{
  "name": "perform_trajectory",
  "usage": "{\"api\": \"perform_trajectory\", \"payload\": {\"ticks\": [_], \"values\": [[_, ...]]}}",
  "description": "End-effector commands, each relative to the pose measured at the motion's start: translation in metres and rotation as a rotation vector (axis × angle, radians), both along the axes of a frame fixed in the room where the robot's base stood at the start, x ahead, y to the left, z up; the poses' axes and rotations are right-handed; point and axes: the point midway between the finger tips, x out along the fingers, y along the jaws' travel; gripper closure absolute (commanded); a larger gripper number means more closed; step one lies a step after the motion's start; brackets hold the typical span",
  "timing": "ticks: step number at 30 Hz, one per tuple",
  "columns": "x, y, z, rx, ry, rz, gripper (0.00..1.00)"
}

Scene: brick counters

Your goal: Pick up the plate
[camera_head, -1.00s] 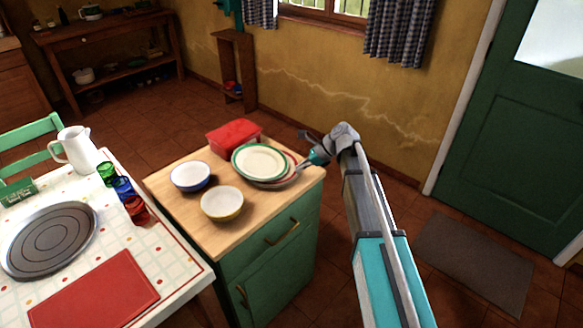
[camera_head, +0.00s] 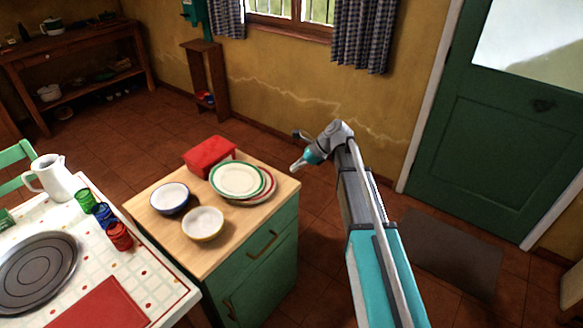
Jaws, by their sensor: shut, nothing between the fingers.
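A white plate with a green rim (camera_head: 237,179) lies on the wooden-topped green cabinet. It sits on top of a red-rimmed plate (camera_head: 267,189), whose right edge shows from under it. My gripper (camera_head: 297,166) is to the right of the plates, past their rims in the picture, with a visible gap. It is shut and holds nothing. Its height above the cabinet top cannot be told.
On the cabinet (camera_head: 164,232) stand a red box (camera_head: 209,153), a blue bowl (camera_head: 170,197) and a yellow bowl (camera_head: 203,223). The table (camera_head: 162,283) at left holds a white pitcher (camera_head: 55,180) and coloured glasses.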

Motion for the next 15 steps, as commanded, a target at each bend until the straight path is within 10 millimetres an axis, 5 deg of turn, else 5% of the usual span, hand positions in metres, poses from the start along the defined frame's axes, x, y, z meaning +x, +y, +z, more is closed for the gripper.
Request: {"api": "perform_trajectory", "payload": {"ticks": [10, 15], "values": [[-0.0002, -0.0003, 0.0006, 0.000, 0.000, 0.001, 0.98], [-0.0033, -0.0012, -0.0004, -0.007, -0.011, 0.012, 0.67]]}}
